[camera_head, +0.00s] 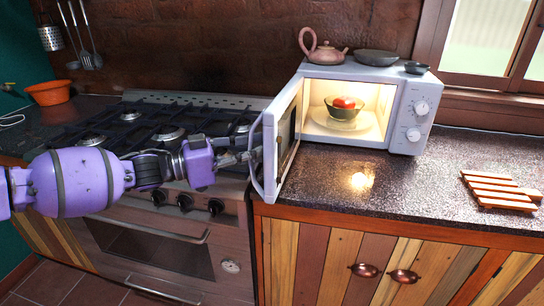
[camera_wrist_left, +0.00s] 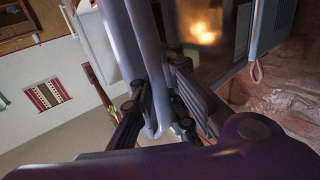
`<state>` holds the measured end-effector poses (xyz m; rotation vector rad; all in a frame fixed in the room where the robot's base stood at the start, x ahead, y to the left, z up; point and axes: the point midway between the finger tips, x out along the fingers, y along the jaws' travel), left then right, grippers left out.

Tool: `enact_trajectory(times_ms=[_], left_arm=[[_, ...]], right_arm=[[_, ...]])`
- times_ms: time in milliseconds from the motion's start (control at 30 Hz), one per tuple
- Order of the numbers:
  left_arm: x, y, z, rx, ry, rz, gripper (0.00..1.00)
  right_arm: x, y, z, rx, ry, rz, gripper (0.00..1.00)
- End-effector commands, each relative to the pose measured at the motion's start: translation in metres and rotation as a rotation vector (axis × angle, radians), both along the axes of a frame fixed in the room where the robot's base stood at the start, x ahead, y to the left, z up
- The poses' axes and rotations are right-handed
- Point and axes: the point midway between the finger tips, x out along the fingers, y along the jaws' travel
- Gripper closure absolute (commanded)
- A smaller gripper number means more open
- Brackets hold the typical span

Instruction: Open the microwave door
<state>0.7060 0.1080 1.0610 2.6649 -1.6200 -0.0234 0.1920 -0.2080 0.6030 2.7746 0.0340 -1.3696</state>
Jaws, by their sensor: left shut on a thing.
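The white microwave (camera_head: 358,105) stands on the dark counter, its lit inside showing a bowl (camera_head: 342,113) with a red item in it. Its door (camera_head: 283,139) is swung wide open to the left, edge toward the front. The curved door handle (camera_head: 256,165) is on the door's outer side. My left gripper (camera_head: 250,155) comes in from the left and is shut on the handle. In the left wrist view, the gripper's fingers (camera_wrist_left: 155,105) are on both sides of the pale handle bar (camera_wrist_left: 148,70). My right gripper is in neither view.
A gas stove (camera_head: 160,130) with an oven below lies under my left arm. A pink teapot (camera_head: 322,53), a dark dish (camera_head: 376,57) and a small bowl (camera_head: 416,68) sit on the microwave. A wooden rack (camera_head: 500,190) lies at right; the counter between is clear.

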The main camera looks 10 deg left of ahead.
Motion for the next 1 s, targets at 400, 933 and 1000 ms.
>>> enact_trajectory(times_ms=[400, 933, 1000], left_arm=[[-0.001, 0.022, -0.006, -0.001, 0.013, -0.050, 1.00], [0.001, 0.022, -0.004, 0.000, 0.009, -0.048, 0.81], [0.001, 0.022, -0.004, -0.001, 0.008, -0.047, 0.81]], right_arm=[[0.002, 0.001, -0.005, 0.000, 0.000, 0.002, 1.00], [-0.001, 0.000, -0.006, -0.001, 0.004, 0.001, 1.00], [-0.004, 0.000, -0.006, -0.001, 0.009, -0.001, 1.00]])
